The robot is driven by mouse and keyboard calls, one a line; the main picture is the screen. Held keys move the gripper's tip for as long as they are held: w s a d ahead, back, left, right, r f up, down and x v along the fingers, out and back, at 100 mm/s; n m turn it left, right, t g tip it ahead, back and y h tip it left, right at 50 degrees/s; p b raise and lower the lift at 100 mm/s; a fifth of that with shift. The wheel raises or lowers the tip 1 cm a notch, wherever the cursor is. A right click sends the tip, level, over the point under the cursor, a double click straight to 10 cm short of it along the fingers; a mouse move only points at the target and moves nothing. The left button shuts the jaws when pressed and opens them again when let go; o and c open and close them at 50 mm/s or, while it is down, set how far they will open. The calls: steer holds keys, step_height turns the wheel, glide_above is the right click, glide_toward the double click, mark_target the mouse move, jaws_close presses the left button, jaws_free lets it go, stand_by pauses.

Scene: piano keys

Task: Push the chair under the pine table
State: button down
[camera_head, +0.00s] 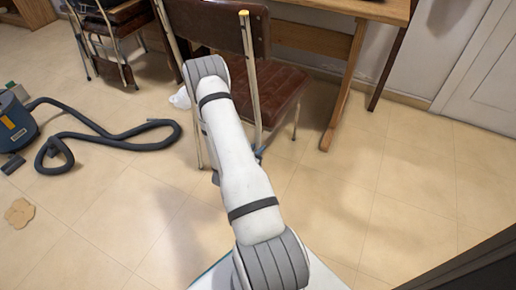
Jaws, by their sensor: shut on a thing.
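The chair (283,92) has a dark brown seat and backrest on a pale metal frame, and stands upright with its back towards me. My gripper (258,153) is mostly hidden behind the arm; only a small part shows at the chair's right back post, shut on the chair. The exact grip is hidden.
A vacuum cleaner (17,118) with a looping dark hose (150,144) lies on the left floor. Another chair (112,20) stands at the top left. A flat tan scrap (19,212) lies lower left. A white door (484,75) is at the right. The right floor is clear.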

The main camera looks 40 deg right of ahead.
steer(key=w+d+b, duration=0.2)
steer(key=w+d, duration=0.3)
steer(key=d, duration=0.3)
steer(key=shift+w+d+r, duration=0.25)
steer(key=shift+d, duration=0.15)
stand_by(0.5)
steer(key=w+d+b, duration=0.3)
steer(key=w+d, duration=0.2)
steer(key=d, duration=0.3)
steer(key=shift+d, duration=0.4)
stand_by(0.6)
steer(key=c, duration=1.6)
jaws_free()
steer(key=o, duration=0.6)
steer(key=shift+s+a+f, duration=0.1)
steer(key=shift+f, duration=0.1)
steer(key=shift+a, duration=0.1)
steer(key=s+a+p, duration=0.1)
steer(key=s+a, duration=0.1)
steer(key=a, duration=0.7)
steer(key=shift+s+a, duration=0.25)
steer(key=shift+s, duration=0.15)
